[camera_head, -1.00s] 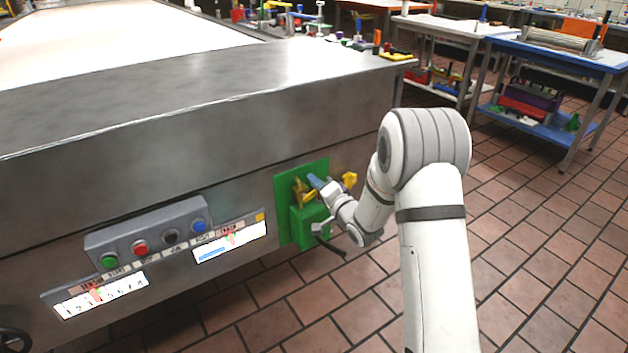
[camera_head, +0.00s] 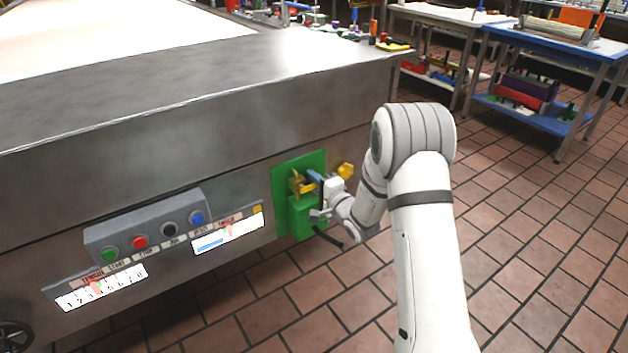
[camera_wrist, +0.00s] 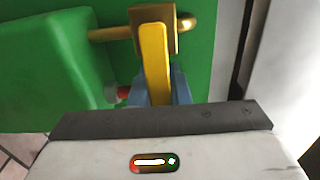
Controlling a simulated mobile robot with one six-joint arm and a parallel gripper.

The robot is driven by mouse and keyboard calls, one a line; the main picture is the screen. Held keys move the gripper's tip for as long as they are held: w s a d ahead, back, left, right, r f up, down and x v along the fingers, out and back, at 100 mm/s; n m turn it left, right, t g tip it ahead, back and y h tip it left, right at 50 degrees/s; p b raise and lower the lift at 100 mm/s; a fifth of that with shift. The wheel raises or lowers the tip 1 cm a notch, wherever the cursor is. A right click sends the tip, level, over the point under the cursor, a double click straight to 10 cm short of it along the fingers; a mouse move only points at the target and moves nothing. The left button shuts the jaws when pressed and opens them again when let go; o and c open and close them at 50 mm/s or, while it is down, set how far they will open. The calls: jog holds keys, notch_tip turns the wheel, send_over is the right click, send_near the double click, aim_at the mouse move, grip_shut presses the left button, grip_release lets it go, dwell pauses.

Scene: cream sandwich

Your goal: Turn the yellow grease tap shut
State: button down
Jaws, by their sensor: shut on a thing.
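The yellow tap handle (camera_wrist: 155,60) is a flat bar on a brass valve body (camera_wrist: 141,14) in the wrist view. The bar reaches from the body toward my gripper. The brass tap also shows on the green panel in the head view (camera_head: 297,183). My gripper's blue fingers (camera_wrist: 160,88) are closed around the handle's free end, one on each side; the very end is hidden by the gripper. In the head view my gripper (camera_head: 315,178) is at the tap, just right of the brass body.
A green box (camera_head: 304,214) sits below the tap, with a dark lever (camera_head: 328,237) sticking out. A yellow knob (camera_head: 346,170) is close to the right. A button panel (camera_head: 150,232) is to the left. The tiled floor (camera_head: 525,250) at right is open.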

jog(key=shift+f, duration=0.1)
jog(key=c, duration=1.4)
grip_release()
jog(key=shift+o, duration=0.2)
jog(key=shift+s, duration=0.1)
jog(key=p+v, duration=0.1)
jog(key=v, duration=0.6)
jog(key=shift+s+d, duration=0.2)
jog(key=shift+s, duration=0.05)
jog(key=s+d+r+n+g+h+p, duration=0.25)
jog(key=d+r+h+p, duration=0.2)
jog(key=r+p, duration=0.4)
jog(key=s+d+r+n+g+h+p, duration=0.25)
jog(key=d+r+h+p, duration=0.2)
jog(key=r, duration=0.75)
jog(key=s+r+n+g+p, duration=0.2)
jog(key=s+r+p, duration=0.2)
jog(key=s, duration=0.5)
jog(key=s+d+r+n+g+p, duration=0.1)
jog(key=s+r+n+g+p, duration=0.1)
jog(key=s+r, duration=0.5)
jog(key=s+d+r+n+g+h+p, duration=0.1)
jog(key=s+r+p, duration=0.4)
jog(key=s, duration=0.7)
jog(key=shift+r+n+g+p, duration=0.35)
jog(key=shift+n+g, duration=0.35)
jog(key=shift+g, duration=0.5)
